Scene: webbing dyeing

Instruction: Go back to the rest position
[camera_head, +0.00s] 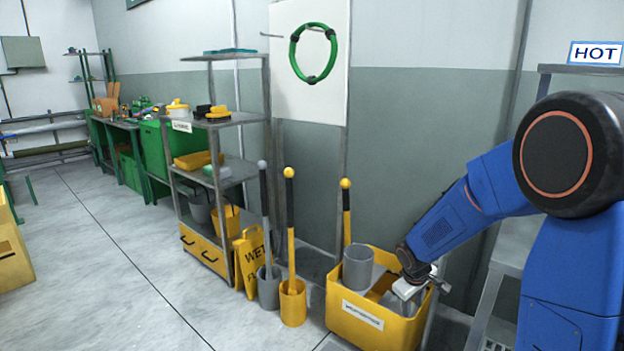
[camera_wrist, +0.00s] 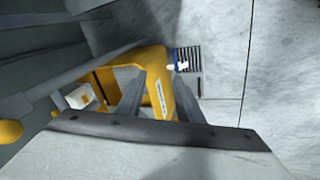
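My gripper (camera_head: 412,290) hangs at the right end of a yellow bin (camera_head: 372,322) with a white label, over or just inside its opening. In the wrist view its two grey fingers (camera_wrist: 160,80) stand apart with nothing held between them. The yellow bin (camera_wrist: 154,62) lies beyond and between the fingers there, its rim and label showing. A grey cylindrical container (camera_head: 357,267) stands in the bin, left of my gripper. A small white box (camera_wrist: 80,96) shows left of the fingers in the wrist view. My gripper hides part of the bin's contents.
A grey shelf rack (camera_head: 225,120) with yellow items stands left. Yellow-knobbed poles (camera_head: 290,225) and a yellow wet-floor sign (camera_head: 248,262) stand beside the bin. A green ring (camera_head: 313,53) hangs on a white board. A rack with a HOT sign (camera_head: 596,53) is at right. The left floor is open.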

